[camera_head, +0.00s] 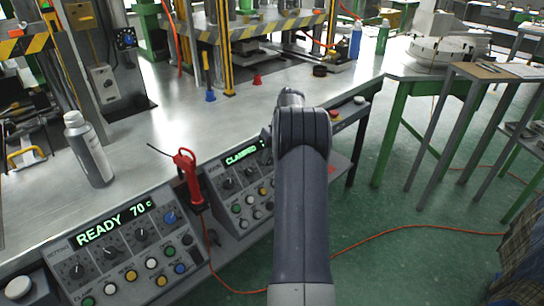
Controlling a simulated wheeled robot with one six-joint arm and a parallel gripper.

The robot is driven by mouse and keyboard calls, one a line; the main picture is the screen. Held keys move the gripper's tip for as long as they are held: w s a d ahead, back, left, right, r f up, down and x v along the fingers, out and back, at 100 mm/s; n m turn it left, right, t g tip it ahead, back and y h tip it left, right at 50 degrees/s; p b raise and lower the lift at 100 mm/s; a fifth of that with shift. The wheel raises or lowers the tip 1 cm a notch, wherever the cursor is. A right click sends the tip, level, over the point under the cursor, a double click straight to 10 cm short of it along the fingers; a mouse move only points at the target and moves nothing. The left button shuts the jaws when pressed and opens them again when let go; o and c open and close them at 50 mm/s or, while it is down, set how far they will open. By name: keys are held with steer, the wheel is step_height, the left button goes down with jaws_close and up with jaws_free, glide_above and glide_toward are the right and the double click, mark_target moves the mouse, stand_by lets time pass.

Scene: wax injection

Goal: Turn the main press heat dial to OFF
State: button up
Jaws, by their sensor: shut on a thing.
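A control panel (128,262) at the lower left has a green display (115,223) reading "READY 70 c". Below it are black dials and several coloured buttons. A second panel (222,194) to its right has a display (243,154) reading "CLAMPED", partly covered by my arm, with more dials and buttons. Which dial is the main press heat dial cannot be read. My arm reaches up from the bottom over the right part of the second panel. My gripper is hidden behind my own arm, so neither its fingers nor what they touch shows.
A red tool (188,178) with a cord stands between the panels. A grey spray bottle (88,150) stands on the metal bench (175,125). Presses with striped guards (270,22) stand behind. Side tables (470,75) are at the right, with open green floor (400,220) and an orange cable.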

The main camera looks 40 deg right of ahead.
steer(key=shift+a+f+n+h, duration=0.1)
steer(key=shift+a+n+h, duration=0.05)
steer(key=shift+n+h, duration=0.2)
stand_by(0.4)
steer(key=o, duration=1)
steer(key=shift+c, duration=0.2)
steer(key=p+v, duration=0.1)
steer(key=v, duration=1)
steer(key=shift+p, duration=0.3)
steer(key=shift+w, duration=0.1)
